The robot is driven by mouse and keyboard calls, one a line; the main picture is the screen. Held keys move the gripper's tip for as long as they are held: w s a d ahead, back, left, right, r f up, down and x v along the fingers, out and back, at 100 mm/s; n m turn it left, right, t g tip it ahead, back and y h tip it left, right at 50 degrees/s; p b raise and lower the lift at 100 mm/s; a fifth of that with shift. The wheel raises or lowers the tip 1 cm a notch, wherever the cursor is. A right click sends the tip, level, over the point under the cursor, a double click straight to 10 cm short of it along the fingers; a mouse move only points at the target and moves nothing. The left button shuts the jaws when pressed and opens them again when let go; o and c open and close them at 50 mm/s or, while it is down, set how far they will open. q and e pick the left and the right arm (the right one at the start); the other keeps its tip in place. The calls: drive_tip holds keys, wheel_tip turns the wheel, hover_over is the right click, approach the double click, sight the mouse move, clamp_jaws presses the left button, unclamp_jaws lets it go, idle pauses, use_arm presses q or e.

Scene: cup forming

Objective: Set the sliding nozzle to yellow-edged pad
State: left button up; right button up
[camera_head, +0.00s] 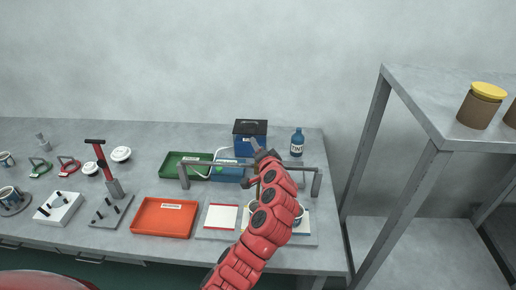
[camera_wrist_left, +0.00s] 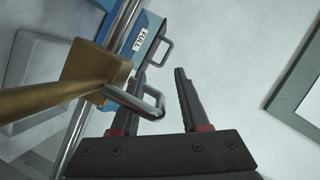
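A metal rail (camera_head: 215,163) runs across the work area on two posts. In the left wrist view, the sliding nozzle's brass block (camera_wrist_left: 95,75) sits on the rail (camera_wrist_left: 122,22), with a brass tube (camera_wrist_left: 35,101) and a grey loop handle (camera_wrist_left: 140,100). My left gripper (camera_head: 262,158) is at the rail, and my arm hides much of the nozzle. In the wrist view the gripper's fingers (camera_wrist_left: 161,76) are apart with nothing between them; the handle is beside the left finger. A red-edged pad (camera_head: 220,216) lies below the rail. My right gripper is out of view.
A blue box with a "FULL" label (camera_wrist_left: 140,45) is beyond the rail. An orange-red tray (camera_head: 163,218), a green tray (camera_head: 180,160), a dark blue box (camera_head: 250,140) and a blue bottle (camera_head: 297,143) stand around. A metal shelf (camera_head: 450,125) is at right.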

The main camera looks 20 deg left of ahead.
use_arm(q)
drive_tip(key=shift+s, duration=0.1)
drive_tip(key=b+v, duration=0.3)
drive_tip(key=v, duration=1.4)
drive_tip(key=shift+s, duration=0.2)
drive_tip(key=shift+d, duration=0.1)
